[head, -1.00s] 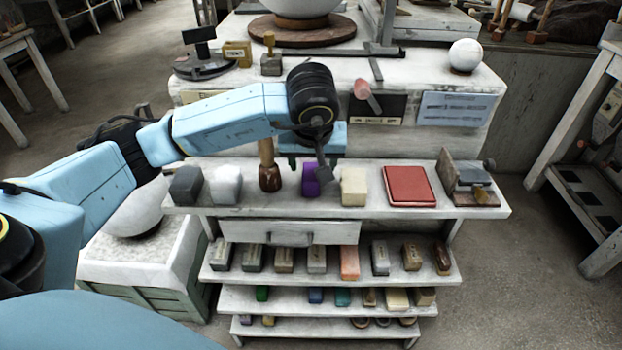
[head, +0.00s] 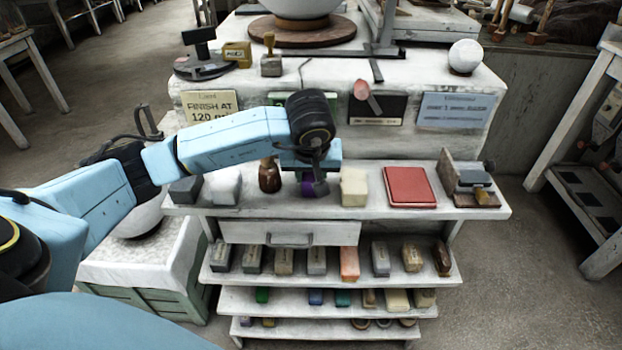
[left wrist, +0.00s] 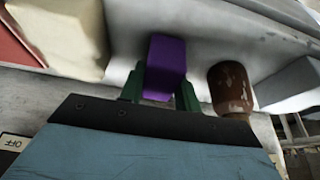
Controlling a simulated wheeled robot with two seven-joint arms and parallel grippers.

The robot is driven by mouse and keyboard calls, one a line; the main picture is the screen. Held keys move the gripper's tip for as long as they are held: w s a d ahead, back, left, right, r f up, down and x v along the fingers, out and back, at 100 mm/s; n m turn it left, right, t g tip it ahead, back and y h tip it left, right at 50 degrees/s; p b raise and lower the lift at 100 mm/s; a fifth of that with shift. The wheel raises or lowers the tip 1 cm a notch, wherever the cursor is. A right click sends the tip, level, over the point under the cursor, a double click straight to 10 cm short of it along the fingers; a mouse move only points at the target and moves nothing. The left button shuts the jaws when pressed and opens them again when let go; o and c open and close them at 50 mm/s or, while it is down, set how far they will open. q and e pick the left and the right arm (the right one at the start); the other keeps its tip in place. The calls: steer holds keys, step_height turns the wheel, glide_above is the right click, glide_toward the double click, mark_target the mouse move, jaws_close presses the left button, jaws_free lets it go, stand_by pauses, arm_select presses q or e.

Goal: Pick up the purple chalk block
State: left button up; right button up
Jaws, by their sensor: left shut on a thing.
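The purple chalk block (head: 308,188) is on the top shelf of the white rack, between a brown wooden-handled tool (head: 269,176) and a cream block (head: 354,187). My left gripper (head: 311,182) is over it and hides most of it in the head view. In the left wrist view the purple block (left wrist: 165,66) sits between my green fingers (left wrist: 160,92), which are shut on it. The block still appears to be at shelf level; contact beneath it cannot be told. My right gripper is not in view.
Grey (head: 186,189) and white (head: 224,186) blocks stand to the left on the top shelf (head: 420,211). A red book-like slab (head: 409,187) and a wooden stand (head: 470,185) are to the right. Lower shelves hold several small blocks.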

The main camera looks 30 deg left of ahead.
arm_select(q)
steer(key=shift+r, duration=0.1)
steer(key=shift+c, duration=0.4)
step_height(320, 180, up, 10)
steer(key=shift+f+p, duration=0.1)
steer(key=shift+p, duration=0.25)
steer(key=o, duration=0.4)
steer(key=shift+c, duration=1.2)
